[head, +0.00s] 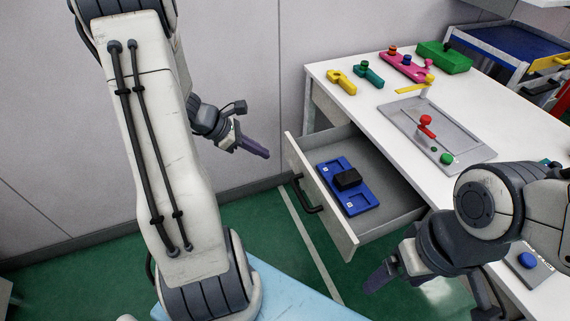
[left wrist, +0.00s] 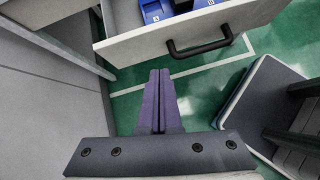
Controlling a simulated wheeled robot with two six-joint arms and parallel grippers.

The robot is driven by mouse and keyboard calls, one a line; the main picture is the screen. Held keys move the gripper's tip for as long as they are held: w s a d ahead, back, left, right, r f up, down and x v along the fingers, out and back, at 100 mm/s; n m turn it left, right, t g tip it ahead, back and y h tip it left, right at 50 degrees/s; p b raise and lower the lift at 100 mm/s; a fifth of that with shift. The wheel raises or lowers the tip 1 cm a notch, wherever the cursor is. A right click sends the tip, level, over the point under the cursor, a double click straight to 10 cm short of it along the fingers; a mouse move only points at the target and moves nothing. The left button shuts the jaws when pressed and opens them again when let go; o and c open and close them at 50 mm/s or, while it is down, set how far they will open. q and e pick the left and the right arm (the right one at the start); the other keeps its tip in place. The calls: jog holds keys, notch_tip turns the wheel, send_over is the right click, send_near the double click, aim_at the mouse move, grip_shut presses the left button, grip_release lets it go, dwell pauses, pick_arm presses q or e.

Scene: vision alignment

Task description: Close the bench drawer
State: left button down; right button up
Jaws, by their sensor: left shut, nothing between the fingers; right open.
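The bench drawer (head: 345,240) stands open below the white bench top, its front panel facing left and toward me. It has a black handle (head: 305,196). Inside lies a blue tray (head: 360,200) with a black block (head: 347,179) on it. In the left wrist view the drawer front (left wrist: 230,30) and its handle (left wrist: 200,47) lie beyond my fingers. My left gripper (head: 262,152) is shut and empty, to the left of the drawer and apart from it; its fingers show in the left wrist view (left wrist: 158,85). My right gripper (head: 376,283) is open, in front of the drawer's near corner, not visibly touching it.
The bench top (head: 345,105) carries yellow, teal, pink and green parts and a grey tray (head: 400,112) with red and green pieces. A wall stands close on the left. Green floor (head: 270,220) is free before the drawer. A blue bin (head: 500,40) stands behind.

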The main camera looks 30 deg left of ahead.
pick_arm(q)
jog(key=a+f+n+t, duration=0.1)
jog(key=a+f+n, duration=0.1)
jog(key=a, duration=0.2)
jog(key=b, duration=0.2)
send_near(293, 161)
jog(key=s+f+x, duration=0.1)
jog(key=x, duration=0.4)
jog(key=shift+w+d+r+n+y, duration=0.15)
jog(key=shift+w+d+n+y, duration=0.15)
jog(key=shift+w, duration=0.35)
pick_arm(e)
jog(key=shift+f, duration=1.3)
pick_arm(q)
jog(key=shift+w, duration=0.1)
pick_arm(e)
jog(key=shift+d, duration=0.1)
